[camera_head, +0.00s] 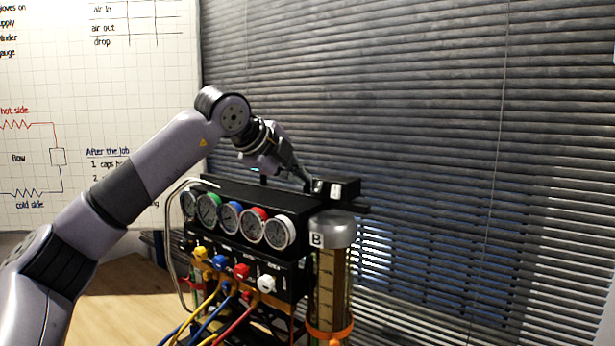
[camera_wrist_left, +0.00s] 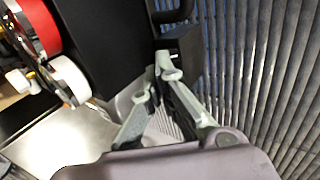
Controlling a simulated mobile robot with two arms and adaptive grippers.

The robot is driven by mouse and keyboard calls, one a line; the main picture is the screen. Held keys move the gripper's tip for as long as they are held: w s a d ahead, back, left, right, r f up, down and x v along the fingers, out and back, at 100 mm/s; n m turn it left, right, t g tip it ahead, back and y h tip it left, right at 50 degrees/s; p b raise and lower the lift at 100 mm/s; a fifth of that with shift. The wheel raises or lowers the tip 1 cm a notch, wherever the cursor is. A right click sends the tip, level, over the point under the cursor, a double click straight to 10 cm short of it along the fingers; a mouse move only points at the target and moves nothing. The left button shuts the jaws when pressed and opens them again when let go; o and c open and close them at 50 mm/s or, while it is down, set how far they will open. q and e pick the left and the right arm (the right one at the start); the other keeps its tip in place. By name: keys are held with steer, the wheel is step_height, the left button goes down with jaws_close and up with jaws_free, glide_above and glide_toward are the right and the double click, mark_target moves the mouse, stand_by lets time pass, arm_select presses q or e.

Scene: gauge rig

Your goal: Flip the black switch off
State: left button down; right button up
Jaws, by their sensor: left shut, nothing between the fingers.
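A small black switch box (camera_head: 345,187) with white marks sits on top of the gauge rig at its right end. My left gripper (camera_head: 308,184) reaches over the rig from the left, and its tips are at the left side of this box. In the head view I cannot tell whether they touch it. In the left wrist view the gripper fingers (camera_wrist_left: 165,70) come together at the tips, shut and empty, right by a dark block (camera_wrist_left: 183,45) that appears to be the switch box. The switch's lever position cannot be made out. My right gripper is not in view.
The black gauge rig (camera_head: 262,197) carries several round dials, coloured knobs and hoses below. A clear cylinder marked B (camera_head: 331,265) stands at its right front. Grey blinds (camera_head: 430,110) hang close behind. A whiteboard (camera_head: 60,90) is at the left, above a wooden table (camera_head: 120,300).

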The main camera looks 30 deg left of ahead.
mark_target(313, 191)
arm_select(q)
steer(key=p+x, duration=0.2)
steer(key=x, duration=0.1)
steer(key=shift+w+f, duration=0.15)
steer(key=shift+w, duration=0.2)
steer(key=shift+w+f, duration=0.4)
